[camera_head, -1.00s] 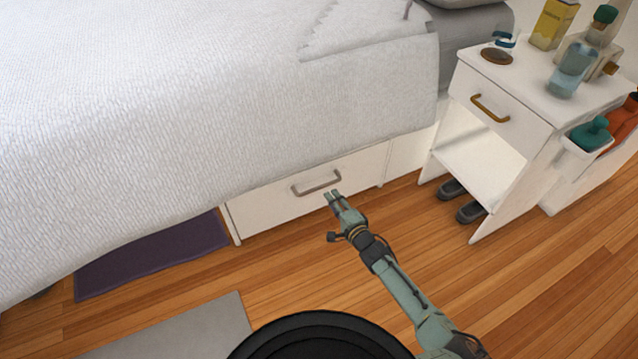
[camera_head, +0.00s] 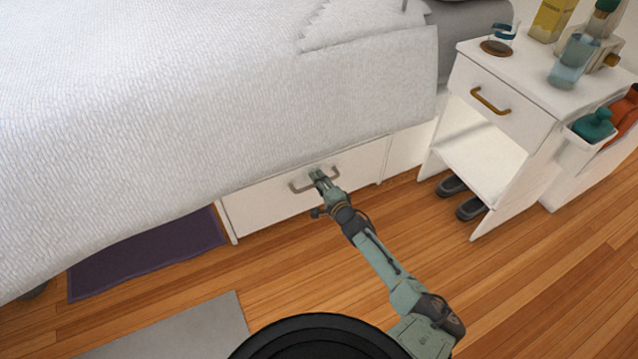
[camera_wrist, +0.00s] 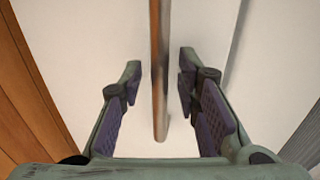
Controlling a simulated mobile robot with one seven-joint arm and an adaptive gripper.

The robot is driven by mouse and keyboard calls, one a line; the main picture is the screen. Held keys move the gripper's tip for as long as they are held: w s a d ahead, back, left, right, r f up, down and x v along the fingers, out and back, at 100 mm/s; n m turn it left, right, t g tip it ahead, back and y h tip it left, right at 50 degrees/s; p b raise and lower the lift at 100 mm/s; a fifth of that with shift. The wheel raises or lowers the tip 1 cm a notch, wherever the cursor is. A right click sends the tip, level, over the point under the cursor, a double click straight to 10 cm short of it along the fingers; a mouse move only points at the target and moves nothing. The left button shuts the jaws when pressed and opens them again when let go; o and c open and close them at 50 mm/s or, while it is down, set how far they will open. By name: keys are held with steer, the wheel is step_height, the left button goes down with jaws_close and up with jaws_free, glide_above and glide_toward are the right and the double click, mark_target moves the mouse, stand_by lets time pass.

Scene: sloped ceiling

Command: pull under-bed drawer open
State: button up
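The under-bed drawer (camera_head: 265,209) has a white front below the bed's overhanging cover and looks closed. Its grey metal bar handle (camera_head: 298,188) is on the upper part of the front. My gripper (camera_head: 318,174) is at the handle and hides its middle. In the wrist view the handle (camera_wrist: 160,75) runs between the two spread fingers of my gripper (camera_wrist: 160,95), with a gap on each side. The white drawer front (camera_wrist: 210,30) fills the background there.
A white nightstand (camera_head: 500,135) with a brass handle stands right of the bed, with slippers (camera_head: 470,207) beneath. A purple mat (camera_head: 150,255) and a grey mat (camera_head: 180,335) lie on the wooden floor (camera_head: 400,240). Floor before the drawer is clear apart from my arm.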

jaws_close()
stand_by(0.7)
